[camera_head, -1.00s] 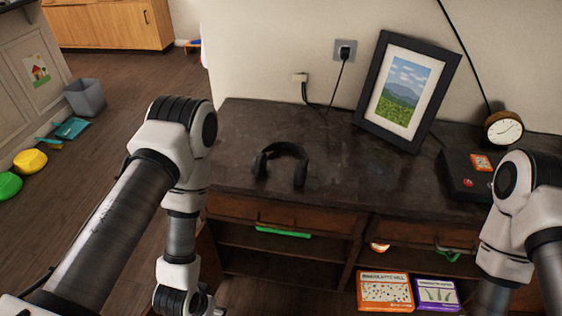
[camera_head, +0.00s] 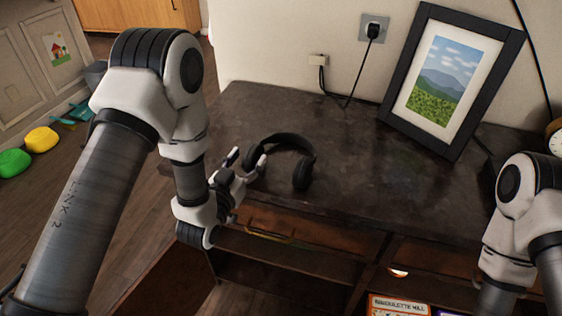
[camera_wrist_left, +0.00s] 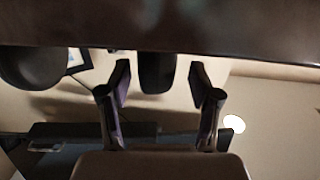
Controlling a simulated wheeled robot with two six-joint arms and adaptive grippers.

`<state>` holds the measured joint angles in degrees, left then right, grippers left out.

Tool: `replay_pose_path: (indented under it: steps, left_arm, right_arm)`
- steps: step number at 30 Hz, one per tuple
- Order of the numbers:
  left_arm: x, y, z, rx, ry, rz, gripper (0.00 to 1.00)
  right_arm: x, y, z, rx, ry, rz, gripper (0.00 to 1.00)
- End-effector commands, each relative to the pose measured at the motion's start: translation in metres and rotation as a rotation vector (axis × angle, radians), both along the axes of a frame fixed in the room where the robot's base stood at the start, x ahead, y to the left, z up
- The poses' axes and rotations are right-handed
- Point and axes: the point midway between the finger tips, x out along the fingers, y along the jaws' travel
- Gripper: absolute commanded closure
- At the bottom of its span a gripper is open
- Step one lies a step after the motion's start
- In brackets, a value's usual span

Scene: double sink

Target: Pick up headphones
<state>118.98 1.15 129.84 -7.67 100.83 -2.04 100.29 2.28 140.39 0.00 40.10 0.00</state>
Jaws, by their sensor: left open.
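Black headphones (camera_head: 303,174) lie on the dark desk top near its front left edge, with the band arching toward the wall. My left gripper (camera_head: 249,160) is open at their left ear cup, low by the desk's front edge. In the left wrist view, one dark ear cup (camera_wrist_left: 157,72) shows between the two open fingers (camera_wrist_left: 160,85), and the other ear cup (camera_wrist_left: 35,68) is off to the left. I cannot tell whether the fingers touch the cup. My right arm shows at the right, but its gripper is out of view.
A black picture frame (camera_head: 398,101) leans at the back of the desk (camera_head: 370,180). A wall outlet (camera_head: 374,28) with a plug and cord is behind. A clock (camera_head: 556,138) is partly cut off at the right. The desk's middle is clear. Drawers and shelves are below.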

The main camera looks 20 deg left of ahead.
Motion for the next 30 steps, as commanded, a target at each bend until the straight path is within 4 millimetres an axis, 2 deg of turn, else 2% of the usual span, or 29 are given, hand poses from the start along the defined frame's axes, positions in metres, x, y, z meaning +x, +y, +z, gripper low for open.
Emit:
replay_pose_path:
  steps: [7,14,15,20,30]
  left_arm:
    - [0.041,-0.008,0.001,0.0,-0.001,-0.001,0.37]
    - [0.046,-0.008,0.0,-0.001,0.002,0.0,0.37]
    - [0.046,-0.008,0.0,-0.001,0.002,0.0,0.44]
    - [0.045,-0.008,-0.001,-0.001,0.002,0.0,1.0]
    - [0.046,-0.008,0.001,-0.001,0.001,0.0,1.0]
  right_arm:
    - [0.0,0.0,0.003,0.0,0.0,0.0,0.6]
    - [0.0,0.0,0.003,0.0,0.0,0.0,0.6]
    - [0.0,0.0,0.003,0.0,0.0,0.0,0.6]
    - [0.0,0.0,0.003,0.0,0.0,0.0,0.6]
    - [0.0,0.0,0.004,0.0,0.0,0.0,0.6]
